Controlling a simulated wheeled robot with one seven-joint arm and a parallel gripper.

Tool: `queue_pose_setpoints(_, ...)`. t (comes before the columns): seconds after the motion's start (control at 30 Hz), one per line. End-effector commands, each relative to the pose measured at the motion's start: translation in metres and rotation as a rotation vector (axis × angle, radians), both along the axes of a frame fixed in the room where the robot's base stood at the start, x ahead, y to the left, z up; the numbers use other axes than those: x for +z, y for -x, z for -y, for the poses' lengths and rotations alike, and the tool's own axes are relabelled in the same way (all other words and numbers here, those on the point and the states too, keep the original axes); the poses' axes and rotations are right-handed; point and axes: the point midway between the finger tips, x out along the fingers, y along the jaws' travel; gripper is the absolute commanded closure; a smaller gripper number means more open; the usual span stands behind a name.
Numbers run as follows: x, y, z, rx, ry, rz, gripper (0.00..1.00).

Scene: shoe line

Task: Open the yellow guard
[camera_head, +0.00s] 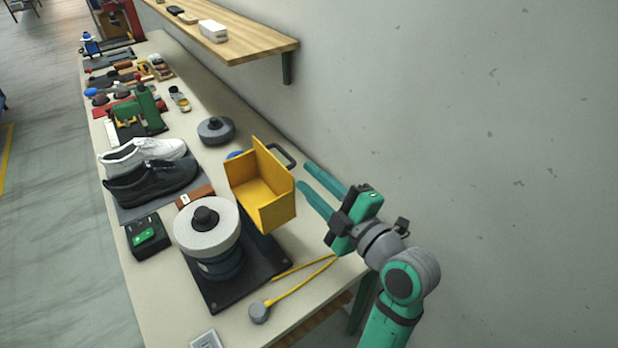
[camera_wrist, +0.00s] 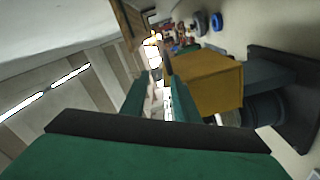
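The yellow guard (camera_head: 262,190) is an open-sided box of flat plates beside the round white wheel (camera_head: 195,238) of a machine on a dark base plate (camera_head: 215,296). A dark handle (camera_head: 284,154) shows at the guard's far right edge; I cannot tell how it is joined. My gripper (camera_head: 305,176) is to the right of the guard, its two teal fingers parted and pointing toward the handle side, with nothing between them. In the wrist view the guard (camera_wrist: 208,82) is just right of the fingers (camera_wrist: 155,78). Contact cannot be told.
A yellow rod with a grey end (camera_head: 290,292) lies near the base plate. A black and a white shoe (camera_head: 150,183), a green-lit box (camera_head: 148,237) and a grey round part (camera_head: 215,130) are on the bench. The wall and a wooden shelf (camera_head: 245,36) border the right side.

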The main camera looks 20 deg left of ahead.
Motion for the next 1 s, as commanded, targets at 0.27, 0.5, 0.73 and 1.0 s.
queue_pose_setpoints(0.27,0.000,0.010,0.014,-0.002,-0.001,0.001,0.72)
queue_pose_setpoints(0.5,0.000,0.019,0.025,-0.001,0.000,0.000,0.72)
queue_pose_setpoints(0.73,0.000,0.027,0.036,-0.002,0.000,0.000,0.72)
queue_pose_setpoints(1.0,0.000,0.037,0.049,-0.002,0.000,0.000,0.72)
